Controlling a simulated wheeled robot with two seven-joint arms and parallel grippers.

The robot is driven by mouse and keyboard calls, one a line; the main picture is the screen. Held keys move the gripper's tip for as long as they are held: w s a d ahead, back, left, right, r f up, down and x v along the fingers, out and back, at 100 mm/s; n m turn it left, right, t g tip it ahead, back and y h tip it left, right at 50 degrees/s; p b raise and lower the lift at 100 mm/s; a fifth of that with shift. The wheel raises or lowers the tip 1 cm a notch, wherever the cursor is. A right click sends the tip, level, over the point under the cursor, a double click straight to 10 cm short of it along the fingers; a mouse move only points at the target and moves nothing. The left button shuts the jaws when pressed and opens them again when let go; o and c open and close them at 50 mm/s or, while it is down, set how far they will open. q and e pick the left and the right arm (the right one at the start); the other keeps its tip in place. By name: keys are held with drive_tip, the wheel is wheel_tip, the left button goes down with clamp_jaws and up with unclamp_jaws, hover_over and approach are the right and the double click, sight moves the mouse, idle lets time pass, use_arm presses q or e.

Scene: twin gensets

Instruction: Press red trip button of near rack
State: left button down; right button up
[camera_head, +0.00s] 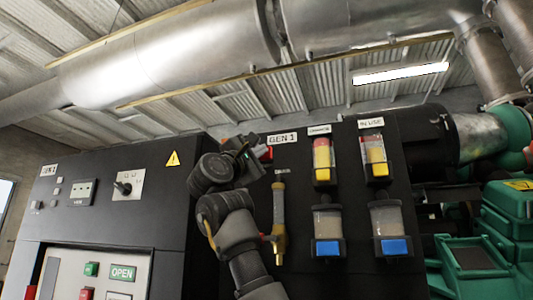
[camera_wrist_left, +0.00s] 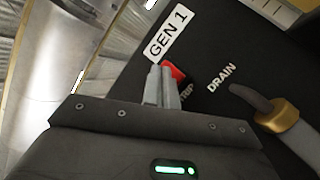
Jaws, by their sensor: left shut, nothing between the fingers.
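The red trip button (camera_head: 267,153) is on the black rack panel (camera_head: 301,190) below its GEN 1 label. In the left wrist view the red button (camera_wrist_left: 176,72) shows beside the word TRIP, partly hidden by my fingertips. My left gripper (camera_head: 257,151) is shut and empty, with its tips at the button's left side. In the left wrist view the shut fingers (camera_wrist_left: 160,75) overlap the button's edge. I cannot tell whether they touch it. My right gripper is not in view.
A brass drain valve (camera_wrist_left: 280,112) with a grey lever is beside the button. Two sight-glass filters with blue bases (camera_head: 396,247) are on the panel to the right. A black control cabinet (camera_head: 120,225) stands left, green machinery (camera_head: 510,215) right. Large pipes run overhead.

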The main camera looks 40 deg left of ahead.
use_arm(q)
drive_tip(key=shift+w+a, duration=0.1)
drive_tip(key=shift+w, duration=0.2)
idle(0.6)
drive_tip(key=shift+s+d+f+b, duration=0.1)
drive_tip(key=shift+s+d+b, duration=0.2)
drive_tip(key=shift+s+b, duration=0.3)
drive_tip(key=shift+s, duration=0.1)
drive_tip(key=shift+s+d+b, duration=0.2)
drive_tip(key=shift+s+b, duration=0.2)
drive_tip(key=shift+s, duration=0.4)
drive_tip(key=shift+s+d+b, duration=0.25)
drive_tip(key=shift+s+b, duration=0.15)
drive_tip(key=shift+s, duration=0.45)
drive_tip(key=shift+s+d+b, duration=0.2)
drive_tip(key=shift+s+b, duration=0.2)
drive_tip(key=shift+s, duration=0.4)
